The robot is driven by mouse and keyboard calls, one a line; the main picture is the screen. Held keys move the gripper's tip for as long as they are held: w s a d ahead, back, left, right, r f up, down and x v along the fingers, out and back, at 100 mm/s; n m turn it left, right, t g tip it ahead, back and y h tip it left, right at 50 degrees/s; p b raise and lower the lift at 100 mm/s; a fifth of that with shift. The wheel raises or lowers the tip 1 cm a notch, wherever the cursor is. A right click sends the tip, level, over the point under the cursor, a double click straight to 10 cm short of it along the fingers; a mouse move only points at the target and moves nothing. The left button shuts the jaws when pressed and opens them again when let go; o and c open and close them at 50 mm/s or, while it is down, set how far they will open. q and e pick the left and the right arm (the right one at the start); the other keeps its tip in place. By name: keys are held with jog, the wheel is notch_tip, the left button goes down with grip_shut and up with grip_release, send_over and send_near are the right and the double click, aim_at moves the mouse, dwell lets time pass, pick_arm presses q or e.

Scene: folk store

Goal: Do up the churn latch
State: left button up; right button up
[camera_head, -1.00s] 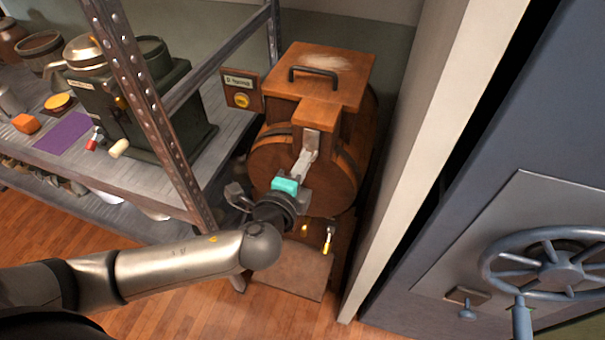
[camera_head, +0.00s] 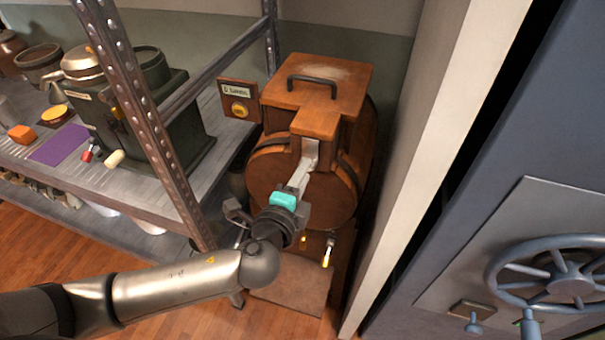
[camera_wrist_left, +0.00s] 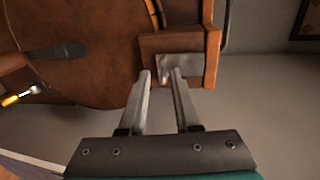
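The wooden churn (camera_head: 270,180) stands on the floor between shelf and pillar, its lid (camera_head: 335,72) down with a dark handle on top. A grey metal latch plate (camera_head: 310,150) is on the front of the block below the lid; it also shows in the wrist view (camera_wrist_left: 200,66). My left gripper (camera_head: 304,172) reaches up to this plate. In the wrist view its two fingers (camera_wrist_left: 161,76) are apart with a narrow gap, tips at the plate's left edge. I cannot tell if they touch the latch. My right gripper is not in view.
A metal shelf (camera_head: 190,195) with a green machine (camera_head: 150,115) is close on the left. A white pillar (camera_head: 435,150) and a blue door with a handwheel (camera_head: 570,285) are on the right.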

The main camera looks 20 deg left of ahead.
pick_arm(q)
jog(key=shift+o, duration=0.5)
jog(key=shift+r, duration=0.1)
jog(key=s+r, duration=0.2)
jog(key=s, duration=1.3)
jog(key=shift+a+r, duration=0.25)
jog(key=shift+r, duration=0.1)
jog(key=s+a+f+n+g+y, duration=0.1)
jog(key=a+f+n+g, duration=0.15)
jog(key=f, duration=0.85)
jog(key=s+a+f+n+g+y, duration=0.1)
jog(key=s+a+f+n+g, duration=0.2)
jog(key=f, duration=0.8)
jog(key=a+f+n+g, duration=0.1)
jog(key=a+f+g, duration=0.25)
jog(key=f, duration=0.75)
jog(key=s+d+f+n+g, duration=0.1)
jog(key=s+f+n+g, duration=0.2)
jog(key=s, duration=0.7)
jog(key=s+d+f+n+g+h, duration=0.1)
jog(key=s+d+f+n+g, duration=0.1)
jog(key=s+f+n, duration=0.4)
jog(key=s+f, duration=0.5)
jog(key=shift+s+f+n+g, duration=0.25)
jog(key=shift+s+n+g, duration=0.05)
jog(key=shift+n+g, duration=0.1)
